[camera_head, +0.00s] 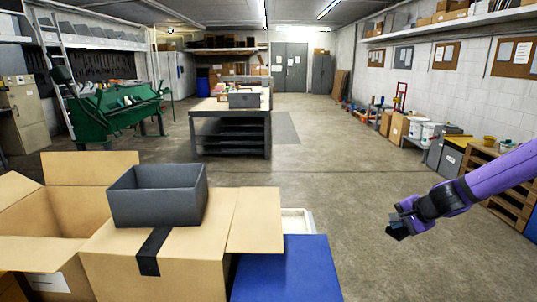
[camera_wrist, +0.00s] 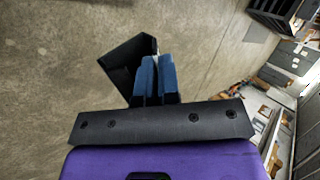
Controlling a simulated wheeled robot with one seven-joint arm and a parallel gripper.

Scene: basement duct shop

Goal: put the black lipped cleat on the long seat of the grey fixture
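My gripper (camera_head: 405,218) is at the right in the head view, at the end of my purple arm, held out over open floor. In the wrist view its two blue fingers (camera_wrist: 156,78) are close together, with a black angled piece (camera_wrist: 125,65) between and beside them. This looks like the black lipped cleat; its flat face spreads left of the fingers, and the fingers hide part of it. In the head view it is a small dark shape (camera_head: 397,232) at the fingertips. I cannot make out a grey fixture with a long seat for certain in either view.
An open grey bin (camera_head: 158,205) stands on a cardboard box (camera_head: 180,262) at the near left, beside a blue surface (camera_head: 288,272). A workbench (camera_head: 230,114) with a grey box (camera_head: 244,99) stands farther back. Goods line the right wall; the middle floor is clear.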

